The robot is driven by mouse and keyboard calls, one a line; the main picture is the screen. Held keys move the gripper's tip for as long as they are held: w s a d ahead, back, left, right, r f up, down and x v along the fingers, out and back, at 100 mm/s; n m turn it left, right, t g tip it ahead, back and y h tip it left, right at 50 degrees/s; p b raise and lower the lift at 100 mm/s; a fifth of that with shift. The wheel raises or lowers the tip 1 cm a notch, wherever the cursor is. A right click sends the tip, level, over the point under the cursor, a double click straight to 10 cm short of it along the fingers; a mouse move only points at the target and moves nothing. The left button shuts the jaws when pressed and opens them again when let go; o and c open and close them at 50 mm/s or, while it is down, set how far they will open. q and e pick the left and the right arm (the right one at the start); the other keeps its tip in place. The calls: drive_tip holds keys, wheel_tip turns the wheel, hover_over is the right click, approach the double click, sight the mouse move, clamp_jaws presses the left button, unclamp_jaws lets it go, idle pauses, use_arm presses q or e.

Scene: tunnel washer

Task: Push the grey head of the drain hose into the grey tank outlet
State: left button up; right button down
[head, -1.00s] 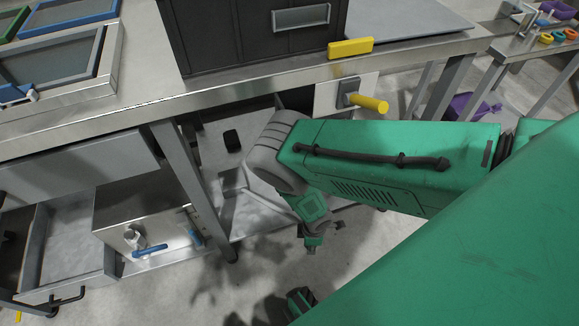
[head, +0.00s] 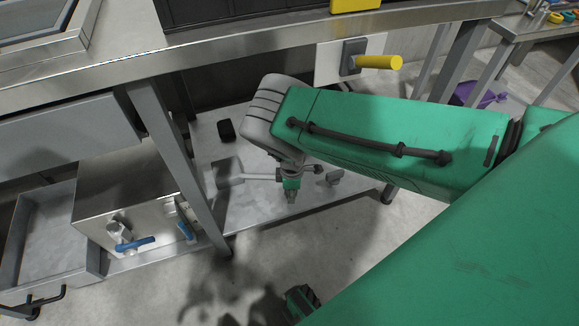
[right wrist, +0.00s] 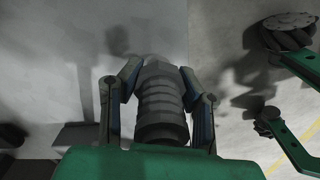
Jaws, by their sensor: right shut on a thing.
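The grey ribbed head of the drain hose (right wrist: 161,105) fills the middle of the right wrist view, between the two fingers of my right gripper (right wrist: 160,78), which is shut on it. In the head view my right gripper (head: 291,188) points down over the lower shelf, below the grey wrist joint. A grey tip shows under it; the rest of the hose cannot be made out. The steel tank (head: 95,195) stands on the lower shelf at the left. A grey outlet fitting (head: 117,229) with a blue lever is on its front, apart from my gripper. My left gripper is not in view.
A table leg (head: 178,165) stands between the tank and my right gripper. The tabletop (head: 220,45) overhangs the shelf. A yellow handle (head: 378,62) sticks out below it. A small black object (head: 226,130) lies on the shelf. The floor in front is open.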

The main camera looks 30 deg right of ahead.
drive_tip(key=shift+w+b, duration=0.65)
drive_tip(key=shift+w, duration=0.55)
drive_tip(key=f, duration=0.1)
drive_tip(key=f+b, duration=0.1)
drive_tip(key=f, duration=0.1)
drive_tip(key=shift+s+d, duration=0.1)
drive_tip(key=shift+s, duration=0.1)
drive_tip(key=shift+d+f, duration=0.1)
drive_tip(key=shift+d, duration=0.1)
drive_tip(key=c, duration=1.1)
unclamp_jaws()
drive_tip(key=shift+a, duration=0.2)
drive_tip(key=shift+f, duration=0.1)
drive_tip(key=shift+d, duration=0.1)
